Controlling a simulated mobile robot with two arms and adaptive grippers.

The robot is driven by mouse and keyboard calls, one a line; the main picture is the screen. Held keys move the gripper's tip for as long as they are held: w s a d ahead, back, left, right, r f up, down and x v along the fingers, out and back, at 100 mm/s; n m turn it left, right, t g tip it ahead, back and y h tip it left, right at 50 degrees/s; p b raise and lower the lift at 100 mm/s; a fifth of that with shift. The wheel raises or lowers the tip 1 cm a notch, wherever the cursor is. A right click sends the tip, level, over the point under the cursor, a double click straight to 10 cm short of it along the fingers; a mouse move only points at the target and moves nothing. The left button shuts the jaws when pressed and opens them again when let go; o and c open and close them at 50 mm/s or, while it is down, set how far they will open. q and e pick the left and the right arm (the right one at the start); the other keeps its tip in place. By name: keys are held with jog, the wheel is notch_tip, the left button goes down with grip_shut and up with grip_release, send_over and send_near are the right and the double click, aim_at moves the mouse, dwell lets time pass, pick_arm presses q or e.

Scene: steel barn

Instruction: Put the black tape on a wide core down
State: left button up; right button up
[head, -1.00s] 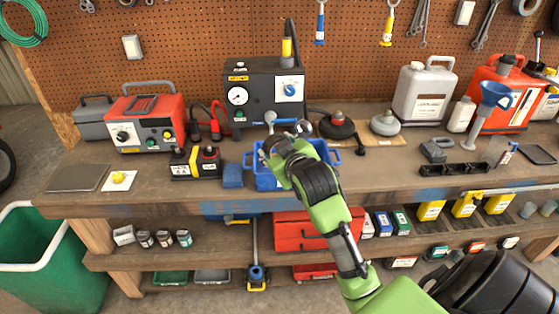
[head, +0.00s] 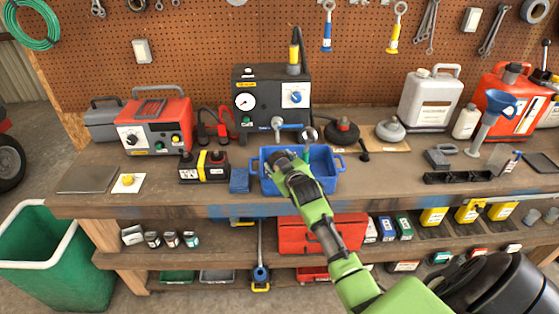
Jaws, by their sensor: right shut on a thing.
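My right gripper (head: 276,160) reaches over the blue bin (head: 328,179) on the workbench, at the bin's left part. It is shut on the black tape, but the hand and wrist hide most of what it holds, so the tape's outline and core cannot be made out. Whether the tape touches the bin's floor cannot be told. The right part of the bin's inside looks empty. My left gripper is not in view.
A black machine with a gauge (head: 243,101) stands behind the bin. A black-and-yellow battery (head: 203,168) and a blue block (head: 239,181) are to its left. The bench front (head: 400,192) is fairly clear.

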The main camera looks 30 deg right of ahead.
jog(key=shift+f, duration=0.2)
jog(key=shift+f+b, duration=0.35)
jog(key=shift+f, duration=0.25)
jog(key=o, duration=1)
jog(key=shift+r, duration=0.15)
jog(key=shift+r, duration=0.35)
jog(key=shift+s+r+p, duration=0.2)
jog(key=shift+p, duration=0.1)
jog(key=b+v, duration=0.1)
jog(key=v, duration=1)
jog(key=shift+s+a+b, duration=0.2)
jog(key=shift+s+b, duration=0.1)
jog(key=shift+b, duration=0.05)
